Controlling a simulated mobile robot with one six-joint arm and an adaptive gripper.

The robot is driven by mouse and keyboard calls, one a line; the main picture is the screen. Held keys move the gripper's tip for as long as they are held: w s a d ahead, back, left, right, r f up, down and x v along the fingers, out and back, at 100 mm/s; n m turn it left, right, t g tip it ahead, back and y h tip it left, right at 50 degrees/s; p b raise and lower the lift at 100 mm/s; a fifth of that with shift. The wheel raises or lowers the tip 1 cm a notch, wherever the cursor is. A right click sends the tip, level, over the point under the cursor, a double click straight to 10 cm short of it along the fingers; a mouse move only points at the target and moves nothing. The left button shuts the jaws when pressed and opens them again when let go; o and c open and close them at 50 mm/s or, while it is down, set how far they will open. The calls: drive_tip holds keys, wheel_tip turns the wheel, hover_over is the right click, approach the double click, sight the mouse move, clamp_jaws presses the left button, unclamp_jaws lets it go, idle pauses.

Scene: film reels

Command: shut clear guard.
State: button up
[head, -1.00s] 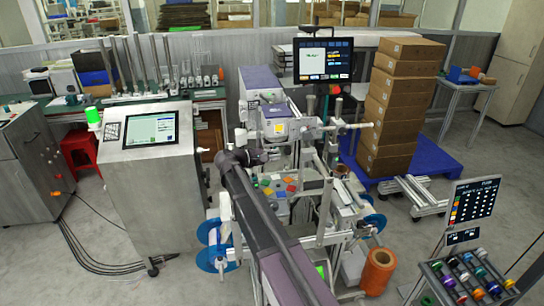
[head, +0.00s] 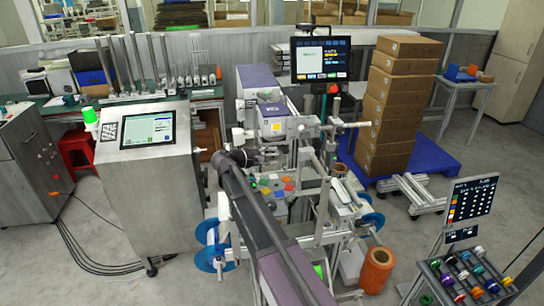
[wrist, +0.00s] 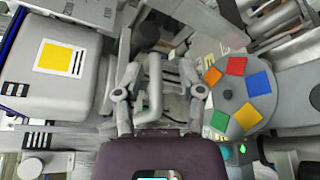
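My gripper (wrist: 158,72) shows in the wrist view with its two fingers spread apart. A grey bent bar, like a handle (wrist: 155,92), stands between the fingers, with a gap visible on each side. I cannot tell whether this bar belongs to the clear guard. The guard's transparent panel cannot be made out surely in either view.
A round disc with coloured patches (wrist: 231,92) lies right of my gripper. A pale housing with a yellow label (wrist: 50,95) is at left. In the head view, a console (head: 150,170) stands left, stacked boxes (head: 395,105) behind right, and an orange spool (head: 377,270) in front.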

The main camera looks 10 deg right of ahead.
drive_tip(key=p+v, duration=0.3)
drive_tip(key=v, duration=1.2)
drive_tip(key=shift+r, duration=0.15)
idle(1.6)
drive_tip(key=shift+s+a, duration=0.1)
drive_tip(key=shift+a, duration=0.05)
idle(0.4)
drive_tip(key=s+d+f+m+g+y, duration=0.6)
drive_tip(key=s+d+f+y, duration=0.4)
drive_tip(key=s+d+f, duration=0.55)
drive_tip(key=s+a+m+t+y, duration=0.1)
drive_tip(key=s+m+y, duration=0.3)
drive_tip(key=s, duration=0.4)
drive_tip(key=shift+s+a+r+y, duration=0.3)
drive_tip(key=shift+r+y, duration=0.1)
